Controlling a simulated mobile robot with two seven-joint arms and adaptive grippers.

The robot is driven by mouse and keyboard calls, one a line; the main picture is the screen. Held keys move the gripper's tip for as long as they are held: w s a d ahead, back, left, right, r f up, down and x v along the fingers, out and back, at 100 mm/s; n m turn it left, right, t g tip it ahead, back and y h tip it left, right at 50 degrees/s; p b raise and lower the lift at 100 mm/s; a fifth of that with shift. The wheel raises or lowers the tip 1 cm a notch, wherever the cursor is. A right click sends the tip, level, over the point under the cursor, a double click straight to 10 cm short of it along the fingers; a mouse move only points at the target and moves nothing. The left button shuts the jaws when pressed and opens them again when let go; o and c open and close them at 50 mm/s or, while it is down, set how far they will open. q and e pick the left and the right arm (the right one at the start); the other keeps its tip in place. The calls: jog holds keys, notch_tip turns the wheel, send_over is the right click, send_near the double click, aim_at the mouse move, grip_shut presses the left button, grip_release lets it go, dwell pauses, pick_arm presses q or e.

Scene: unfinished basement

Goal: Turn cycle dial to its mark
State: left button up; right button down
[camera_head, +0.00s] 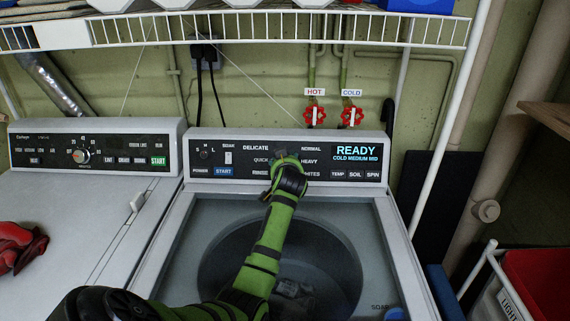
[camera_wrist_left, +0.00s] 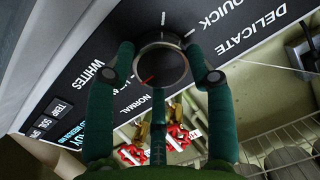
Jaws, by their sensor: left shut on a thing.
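The cycle dial (camera_wrist_left: 162,66) is a round dark knob with a light rim on the washer's black control panel (camera_head: 229,171). In the left wrist view, a red line on the dial points to the lower left, toward the HEAVY label's side. Labels DELICATE, QUICK, NORMAL and WHITES stand around it. My left gripper (camera_wrist_left: 158,75) is shut on the dial, with green fingers at its two sides. In the head view, my left gripper (camera_head: 286,166) covers most of the dial. My right gripper is out of view.
The washer's display (camera_head: 356,152) reads READY, COLD MEDIUM MID. A second machine (camera_head: 90,190) with its own dial stands at the left, with red gloves (camera_head: 18,247) on it. A wire shelf (camera_head: 250,30) hangs above. Red HOT (camera_head: 314,116) and COLD (camera_head: 352,116) valves are behind.

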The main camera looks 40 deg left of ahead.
pick_arm(q)
jog(key=shift+r, duration=0.15)
jog(key=shift+m, duration=0.4)
jog(key=shift+m+t+p, duration=0.5)
jog(key=shift+m+p, duration=2.7)
jog(key=shift+m, duration=1)
jog(key=o, duration=1.2)
jog(key=shift+c, duration=0.2)
